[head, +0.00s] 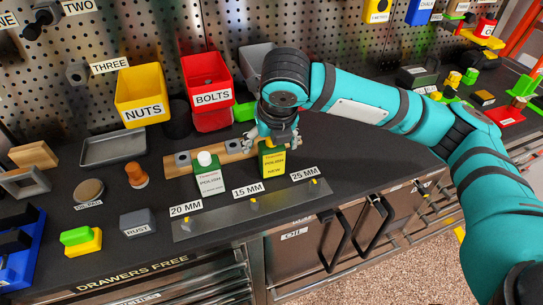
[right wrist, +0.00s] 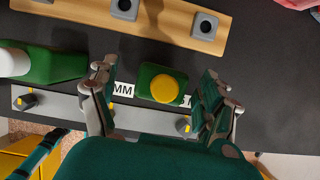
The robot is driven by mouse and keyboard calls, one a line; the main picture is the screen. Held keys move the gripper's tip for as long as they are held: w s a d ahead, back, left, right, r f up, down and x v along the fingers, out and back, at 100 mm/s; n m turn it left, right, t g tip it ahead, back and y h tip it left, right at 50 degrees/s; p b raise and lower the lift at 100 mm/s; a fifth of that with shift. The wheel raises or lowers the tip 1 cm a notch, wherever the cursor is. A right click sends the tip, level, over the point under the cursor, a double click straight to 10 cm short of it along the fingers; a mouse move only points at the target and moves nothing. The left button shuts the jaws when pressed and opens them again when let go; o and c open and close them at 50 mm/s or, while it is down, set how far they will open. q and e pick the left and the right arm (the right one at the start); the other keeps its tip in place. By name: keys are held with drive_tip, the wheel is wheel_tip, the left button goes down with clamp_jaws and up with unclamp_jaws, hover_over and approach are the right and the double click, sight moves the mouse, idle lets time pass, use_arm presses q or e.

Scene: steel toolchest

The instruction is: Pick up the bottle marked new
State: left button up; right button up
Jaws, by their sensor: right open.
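The bottle marked new (head: 273,166) is green and yellow, with a label reading "POLISH NEW", and stands upright on the dark bench top. In the right wrist view it shows from above as a green body with a round yellow cap (right wrist: 165,89). My right gripper (head: 278,138) is open above it; in the right wrist view its two fingers (right wrist: 160,98) are on either side of the bottle. My left gripper is not in view.
A wooden strip with grey sockets (head: 172,164) lies behind the bottles, and a metal strip marked in MM (head: 220,219) lies in front. Yellow NUTS (head: 141,96) and red BOLTS (head: 208,84) bins stand behind. Bench top right of the bottle is clear.

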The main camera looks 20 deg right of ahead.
drive_tip(key=x, duration=0.3)
drive_tip(key=shift+s+d+f, duration=0.15)
drive_tip(key=shift+d+f, duration=0.1)
drive_tip(key=shift+f, duration=0.55)
drive_tip(key=shift+w+f, duration=0.15)
drive_tip(key=shift+w, duration=0.05)
drive_tip(key=c, duration=1.5)
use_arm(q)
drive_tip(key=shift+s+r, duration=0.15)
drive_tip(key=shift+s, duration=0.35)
use_arm(e)
drive_tip(key=shift+o, duration=0.2)
